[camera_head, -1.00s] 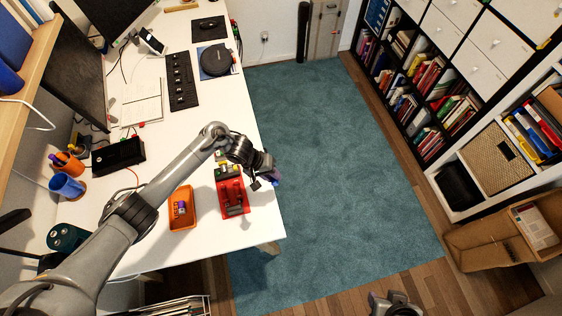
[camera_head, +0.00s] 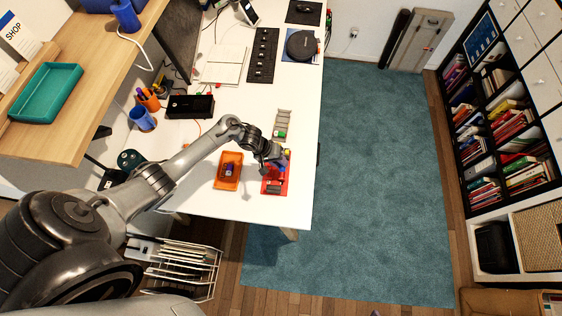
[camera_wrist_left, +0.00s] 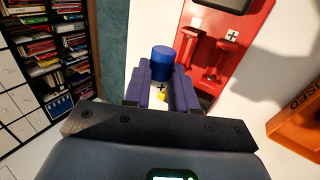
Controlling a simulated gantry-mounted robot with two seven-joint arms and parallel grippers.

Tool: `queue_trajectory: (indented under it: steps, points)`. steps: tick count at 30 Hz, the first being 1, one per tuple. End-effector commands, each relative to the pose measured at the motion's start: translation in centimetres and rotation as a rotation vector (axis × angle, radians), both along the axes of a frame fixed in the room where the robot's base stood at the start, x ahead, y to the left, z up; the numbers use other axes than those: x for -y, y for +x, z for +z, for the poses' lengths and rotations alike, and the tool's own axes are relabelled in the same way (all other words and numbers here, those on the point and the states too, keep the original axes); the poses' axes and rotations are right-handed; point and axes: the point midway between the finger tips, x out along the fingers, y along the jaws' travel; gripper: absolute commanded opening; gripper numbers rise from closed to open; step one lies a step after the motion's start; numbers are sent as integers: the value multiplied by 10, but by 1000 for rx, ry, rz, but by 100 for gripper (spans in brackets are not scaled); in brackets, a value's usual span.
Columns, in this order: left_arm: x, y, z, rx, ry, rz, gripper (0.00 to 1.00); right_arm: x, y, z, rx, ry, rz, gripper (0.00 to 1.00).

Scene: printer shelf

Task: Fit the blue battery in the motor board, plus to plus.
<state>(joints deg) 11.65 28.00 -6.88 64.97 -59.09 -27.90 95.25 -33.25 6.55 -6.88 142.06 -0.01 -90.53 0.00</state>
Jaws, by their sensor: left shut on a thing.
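The red motor board (camera_head: 279,188) lies near the right edge of the white desk. It also shows in the left wrist view (camera_wrist_left: 262,40), with a white plus mark beside its red holder posts. My left gripper (camera_head: 280,160) is over the board's far part in the head view. In the left wrist view my left gripper (camera_wrist_left: 163,80) has its purple fingers shut on the blue battery (camera_wrist_left: 162,62), whose blue end sticks out beyond the fingertips, beside the board. A plus mark and a yellow spot show between the fingers. My right gripper is not in view.
An orange tray (camera_head: 220,182) with a small purple item stands left of the board. A grey slotted holder (camera_head: 284,115) with a green item lies behind it. A black box (camera_head: 190,106) and cups are farther left. The desk's right edge is close to the board.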

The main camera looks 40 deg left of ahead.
Motion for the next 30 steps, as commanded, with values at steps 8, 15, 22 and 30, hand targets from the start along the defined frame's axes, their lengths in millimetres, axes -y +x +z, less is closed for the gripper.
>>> queue_trajectory:
  steps: [8,15,22,30]
  points:
    - [0,0,4,-2,1,3,0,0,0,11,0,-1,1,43]
    - [0,0,-20,-3,2,0,0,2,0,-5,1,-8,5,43]
    - [0,1,-37,-2,1,1,0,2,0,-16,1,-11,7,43]
    - [1,1,-47,-1,0,0,0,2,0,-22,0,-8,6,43]
